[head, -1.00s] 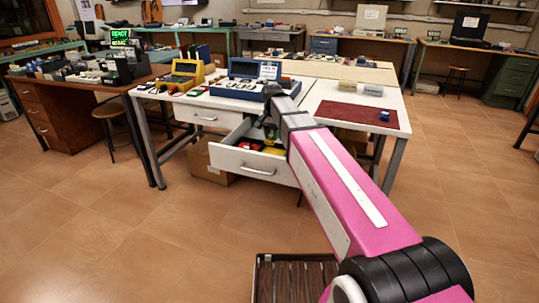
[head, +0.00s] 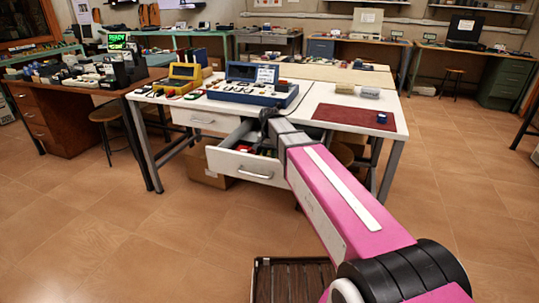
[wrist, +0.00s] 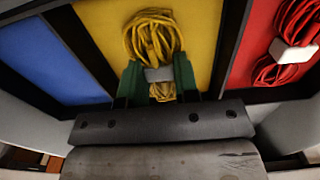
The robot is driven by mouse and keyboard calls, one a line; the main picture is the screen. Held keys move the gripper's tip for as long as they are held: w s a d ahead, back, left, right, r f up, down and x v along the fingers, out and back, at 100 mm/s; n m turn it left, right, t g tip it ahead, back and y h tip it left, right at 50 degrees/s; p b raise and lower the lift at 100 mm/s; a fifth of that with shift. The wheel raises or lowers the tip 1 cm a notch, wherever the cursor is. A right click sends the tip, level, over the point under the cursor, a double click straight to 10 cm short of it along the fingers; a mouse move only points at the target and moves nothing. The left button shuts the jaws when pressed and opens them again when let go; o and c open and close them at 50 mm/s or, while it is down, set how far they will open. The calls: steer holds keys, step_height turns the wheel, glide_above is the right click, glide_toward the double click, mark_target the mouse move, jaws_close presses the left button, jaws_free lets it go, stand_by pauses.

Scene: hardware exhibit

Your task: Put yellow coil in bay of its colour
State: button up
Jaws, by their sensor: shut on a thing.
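In the wrist view the yellow coil (wrist: 152,32) is a looped bundle with a grey band around its middle. My gripper (wrist: 158,70) has green fingers, shut on the coil at the band. The coil is over the yellow bay (wrist: 205,28), within its outline in the picture; I cannot tell whether it touches the floor of the bay. In the head view the open drawer (head: 246,167) sticks out under the white table, and my arm reaches down into it. My fingers and the coil are mostly hidden there.
The blue bay (wrist: 42,65) at left looks empty. The red bay (wrist: 250,65) at right holds red coil (wrist: 297,20) with a white band. Dark dividers separate the bays. A blue case (head: 250,88) and a dark red mat (head: 350,116) are on the table above.

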mark_target(269, 155)
steer(key=shift+f, duration=0.15)
steer(key=o, duration=0.9)
step_height(269, 155, up, 12)
steer(key=shift+r, duration=0.2)
